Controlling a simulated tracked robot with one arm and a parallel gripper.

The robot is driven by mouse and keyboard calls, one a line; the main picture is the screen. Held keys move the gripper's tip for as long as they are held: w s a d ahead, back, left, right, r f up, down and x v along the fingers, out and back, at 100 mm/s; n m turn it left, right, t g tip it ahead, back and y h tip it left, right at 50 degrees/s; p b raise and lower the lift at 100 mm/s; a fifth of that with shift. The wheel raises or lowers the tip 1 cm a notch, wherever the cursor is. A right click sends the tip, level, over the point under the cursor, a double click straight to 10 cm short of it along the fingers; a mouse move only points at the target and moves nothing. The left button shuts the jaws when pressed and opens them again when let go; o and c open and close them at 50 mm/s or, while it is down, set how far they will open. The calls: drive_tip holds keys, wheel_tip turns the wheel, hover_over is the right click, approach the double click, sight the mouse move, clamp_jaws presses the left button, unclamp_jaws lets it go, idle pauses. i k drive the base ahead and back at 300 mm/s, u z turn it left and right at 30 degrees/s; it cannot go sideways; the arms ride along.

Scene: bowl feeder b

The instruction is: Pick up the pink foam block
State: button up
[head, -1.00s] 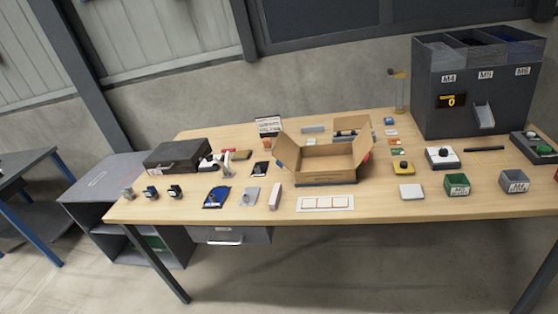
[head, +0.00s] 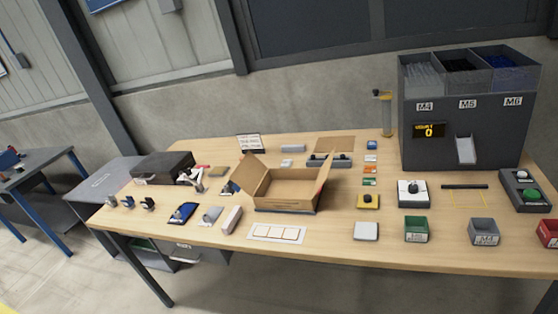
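The pink foam block (head: 231,219) is a pale pink, long block lying on the wooden table (head: 330,252). It sits near the front edge, left of the open cardboard box (head: 284,203) and just left of a white card with outlined squares (head: 277,233). A grey item (head: 211,215) lies close to its left, seemingly apart from it. My gripper is not in view, so its state and what it holds are hidden.
A dark case (head: 163,166) stands at the back left. A tall dark feeder (head: 460,135) marked M4, M5, M6 stands at the back right. Bare table lies in front of the card.

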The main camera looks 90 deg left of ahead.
sight(232, 219)
drive_tip(key=u, duration=0.05)
drive_tip(key=i, duration=2)
drive_tip(key=u, duration=3.85)
drive_tip(key=i, duration=1.05)
drive_tip(key=z, duration=0.1)
